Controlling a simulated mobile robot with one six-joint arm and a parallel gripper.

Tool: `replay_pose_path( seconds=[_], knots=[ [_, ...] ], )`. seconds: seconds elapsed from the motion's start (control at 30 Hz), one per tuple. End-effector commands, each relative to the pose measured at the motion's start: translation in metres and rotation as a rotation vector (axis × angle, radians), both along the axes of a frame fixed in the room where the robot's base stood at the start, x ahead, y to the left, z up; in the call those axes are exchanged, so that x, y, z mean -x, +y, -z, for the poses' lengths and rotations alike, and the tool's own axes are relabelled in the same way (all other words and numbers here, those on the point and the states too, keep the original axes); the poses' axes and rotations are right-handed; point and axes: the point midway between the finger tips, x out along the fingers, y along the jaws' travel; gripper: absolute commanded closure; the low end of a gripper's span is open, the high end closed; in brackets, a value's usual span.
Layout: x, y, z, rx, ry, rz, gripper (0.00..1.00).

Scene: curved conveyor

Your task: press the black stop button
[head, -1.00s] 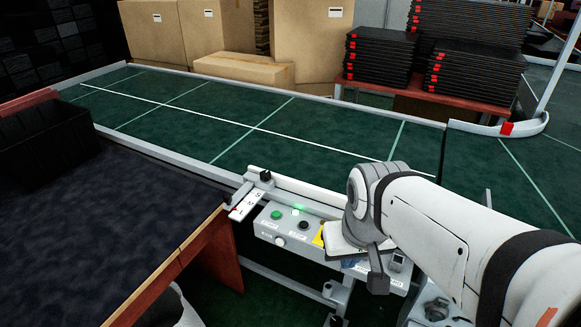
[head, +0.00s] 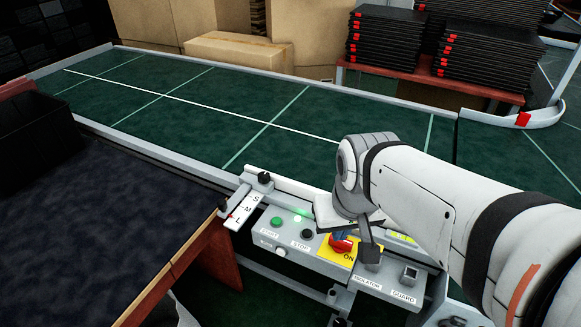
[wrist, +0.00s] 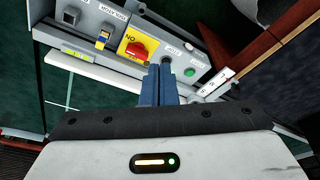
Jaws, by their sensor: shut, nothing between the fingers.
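The black stop button (head: 306,234) sits on the grey control panel (head: 290,236) between the green start button (head: 276,222) and a red knob on a yellow plate. My gripper (head: 341,234) is to the right of the black button in the head view, its blue fingers overlapping the red knob from this angle. In the wrist view the shut blue fingers (wrist: 160,68) point at the panel, with nothing between them. Their tips overlap part of the black button (wrist: 167,60), beside the red knob (wrist: 136,50). Whether they touch it I cannot tell.
The yellow-backed red knob (head: 341,246) and isolator and guard controls (head: 409,275) lie to the right of the button. The green conveyor (head: 200,100) runs behind the panel. A dark-topped table (head: 90,230) stands at left.

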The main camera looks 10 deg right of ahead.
Motion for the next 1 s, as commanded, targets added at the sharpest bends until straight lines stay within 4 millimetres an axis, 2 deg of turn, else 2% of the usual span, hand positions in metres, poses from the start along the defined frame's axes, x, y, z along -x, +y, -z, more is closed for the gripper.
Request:
replay_pose_path(
  seconds=[0.17, 0.27, 0.37, 0.5, 0.7, 0.8, 0.9, 1.0],
  knots=[
    [-0.008, 0.009, 0.008, -0.075, 0.035, 0.115, 1.00],
    [-0.022, 0.020, 0.021, -0.198, 0.098, 0.327, 1.00],
    [-0.045, 0.030, 0.038, -0.361, 0.194, 0.647, 1.00],
    [-0.085, 0.037, 0.064, -0.583, 0.359, 1.160, 1.00],
    [-0.147, 0.028, 0.107, -0.832, 0.626, 1.889, 1.00],
    [-0.172, 0.017, 0.128, -0.915, 0.752, 2.191, 1.00],
    [-0.189, 0.007, 0.145, -0.971, 0.852, 2.415, 1.00],
    [-0.200, -0.001, 0.155, -1.006, 0.918, 2.555, 1.00]
  ],
)
